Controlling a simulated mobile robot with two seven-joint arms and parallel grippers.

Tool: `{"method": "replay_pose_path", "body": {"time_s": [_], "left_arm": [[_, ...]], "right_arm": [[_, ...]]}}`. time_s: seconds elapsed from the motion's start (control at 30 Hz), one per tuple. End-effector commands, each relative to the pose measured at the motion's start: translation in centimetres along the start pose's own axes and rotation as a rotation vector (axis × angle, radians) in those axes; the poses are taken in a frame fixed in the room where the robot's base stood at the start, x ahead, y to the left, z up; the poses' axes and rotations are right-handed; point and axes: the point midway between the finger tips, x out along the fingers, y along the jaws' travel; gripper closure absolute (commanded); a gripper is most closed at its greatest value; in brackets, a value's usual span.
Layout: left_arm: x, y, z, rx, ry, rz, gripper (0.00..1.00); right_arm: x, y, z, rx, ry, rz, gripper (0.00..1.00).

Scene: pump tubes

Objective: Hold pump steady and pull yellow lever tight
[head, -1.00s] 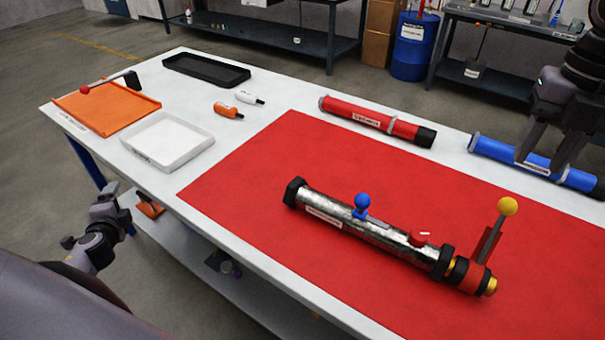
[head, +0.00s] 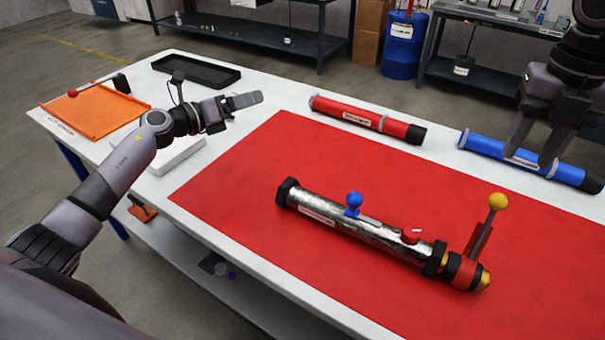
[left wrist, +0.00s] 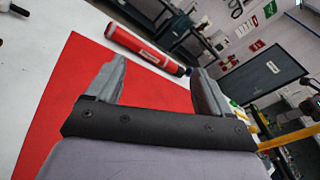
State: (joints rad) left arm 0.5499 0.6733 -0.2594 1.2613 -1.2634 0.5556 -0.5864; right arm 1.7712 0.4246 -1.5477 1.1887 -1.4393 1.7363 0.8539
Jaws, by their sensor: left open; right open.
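The pump (head: 335,214) is a silver metal tube with black collars, lying slantwise on the red mat (head: 260,200). A blue knob (head: 353,200) and a red cap (head: 411,236) sit on its top side. The yellow lever (head: 497,202) is a yellow ball on a rod, standing up at the pump's right end. My left gripper (head: 245,101) is above the table, left of the mat and apart from the pump. Its open, empty fingers (left wrist: 155,85) show in the left wrist view. My right gripper (head: 533,148) is open, pointing down over the blue tube, beyond the lever.
A red tube (head: 350,116) and a blue tube (head: 485,148) lie along the table's far side. An orange tray (head: 100,112), a black tray (head: 190,80) and a white tray (head: 185,158) are at the left. The mat around the pump is clear.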

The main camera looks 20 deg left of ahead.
Motion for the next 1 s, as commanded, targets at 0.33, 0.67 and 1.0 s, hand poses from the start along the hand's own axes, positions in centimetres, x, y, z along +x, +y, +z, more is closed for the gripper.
{"method": "replay_pose_path", "body": {"time_s": [0.33,0.67,1.0], "left_arm": [[5.3,-12.8,-9.7,0.606,0.584,-0.38,0.19],[2.9,-15.1,-17.5,1.176,1.214,-0.577,0.19],[0.7,-13.8,-17.4,1.435,1.561,-0.582,0.19]], "right_arm": [[0.0,0.0,0.0,0.0,0.0,0.0,0.57],[0.0,0.0,0.0,0.0,0.0,0.0,0.57],[0.0,0.0,0.0,0.0,0.0,0.0,0.57]]}}
